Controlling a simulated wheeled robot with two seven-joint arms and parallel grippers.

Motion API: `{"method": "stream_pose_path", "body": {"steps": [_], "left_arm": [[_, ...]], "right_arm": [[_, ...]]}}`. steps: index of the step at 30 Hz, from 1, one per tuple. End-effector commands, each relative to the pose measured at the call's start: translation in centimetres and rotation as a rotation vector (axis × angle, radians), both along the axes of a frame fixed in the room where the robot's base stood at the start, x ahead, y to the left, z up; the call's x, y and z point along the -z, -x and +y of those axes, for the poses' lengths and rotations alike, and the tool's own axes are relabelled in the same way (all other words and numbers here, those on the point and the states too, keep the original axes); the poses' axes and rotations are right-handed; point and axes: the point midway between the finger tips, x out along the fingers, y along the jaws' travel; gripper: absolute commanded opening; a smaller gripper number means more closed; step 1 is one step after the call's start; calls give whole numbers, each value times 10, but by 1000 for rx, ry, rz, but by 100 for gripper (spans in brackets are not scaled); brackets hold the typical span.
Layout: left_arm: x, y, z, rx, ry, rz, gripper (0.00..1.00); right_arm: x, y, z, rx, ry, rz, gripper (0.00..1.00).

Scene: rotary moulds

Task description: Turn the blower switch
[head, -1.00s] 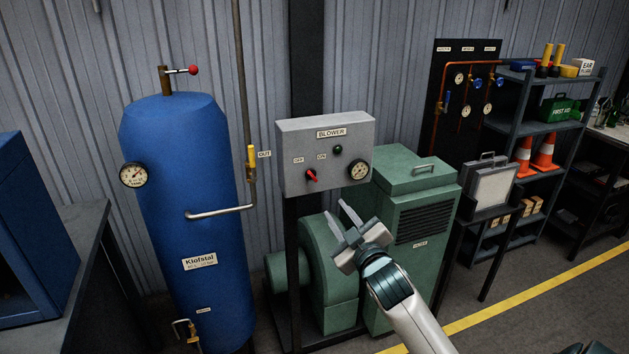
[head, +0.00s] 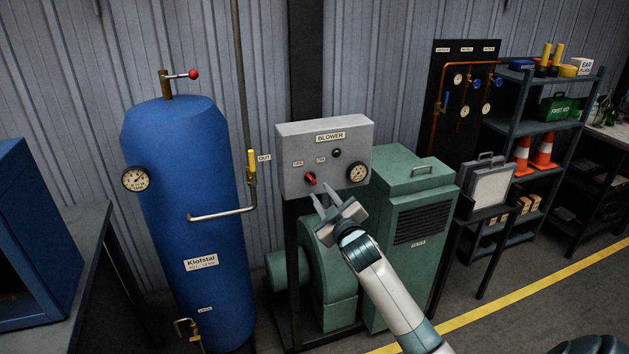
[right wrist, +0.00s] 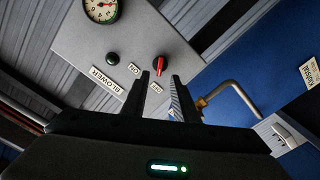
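The blower switch is a red knob (head: 310,178) low on the front of the grey box marked BLOWER (head: 345,146). OFF and ON labels sit above it. In the right wrist view the red knob (right wrist: 160,67) appears ahead of the fingertips, its bar lying toward the OFF label. My right gripper (head: 325,196) is open and empty, just below and right of the knob, its fingers pointing up at the box. In the wrist view the two fingers (right wrist: 160,80) are apart with the knob in line with the gap; I see no contact. My left gripper is not in view.
A dark green lamp (head: 336,153) and a gauge (head: 357,173) are right of the knob. The green blower housing (head: 332,285) and green cabinet (head: 405,190) stand below and right. A blue tank (head: 190,190) with a bent pipe (head: 222,214) is left.

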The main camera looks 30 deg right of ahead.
Motion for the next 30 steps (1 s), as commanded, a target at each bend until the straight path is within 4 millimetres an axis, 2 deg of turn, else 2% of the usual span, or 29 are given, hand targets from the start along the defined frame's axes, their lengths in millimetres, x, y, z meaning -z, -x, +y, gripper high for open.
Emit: {"method": "stream_pose_path", "body": {"steps": [6,13,18,28,29,30], "left_arm": [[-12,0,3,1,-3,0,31],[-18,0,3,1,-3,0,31],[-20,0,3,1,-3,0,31],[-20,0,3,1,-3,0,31],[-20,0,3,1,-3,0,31],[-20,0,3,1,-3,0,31]], "right_arm": [[-3,-33,-8,1,-1,1,27],[-1,-57,-14,1,-1,1,27],[0,-65,-16,1,0,1,27],[0,-67,-16,-1,0,1,27],[0,-67,-16,-1,0,1,24],[0,-67,-16,-1,0,1,15]]}}
